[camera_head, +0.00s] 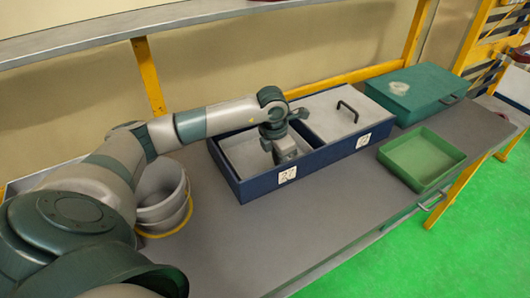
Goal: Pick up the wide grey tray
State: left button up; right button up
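A blue two-part box (262,190) stands on the grey bench, with number labels on its front. Its left part, by the label "27", holds a pale grey, shallow tray-like insert (247,152); I cannot tell if this is a separate tray. Its right part has a grey lid or insert (335,112) with a dark handle. My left gripper (286,158) points down at the right side of the left compartment, near the divider. Its fingertips are too small and hidden to tell open from shut, or whether they touch the grey surface. My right gripper is not in view.
A green open tray (421,158) sits at the bench's right, with a closed teal case (418,92) behind it. White buckets (161,198) stand at the left beside my arm. A grey shelf (120,29) spans above the back. The bench front (265,230) is clear.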

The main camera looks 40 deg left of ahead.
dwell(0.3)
pick_arm(q)
grip_shut()
jog(key=shift+r, duration=0.15)
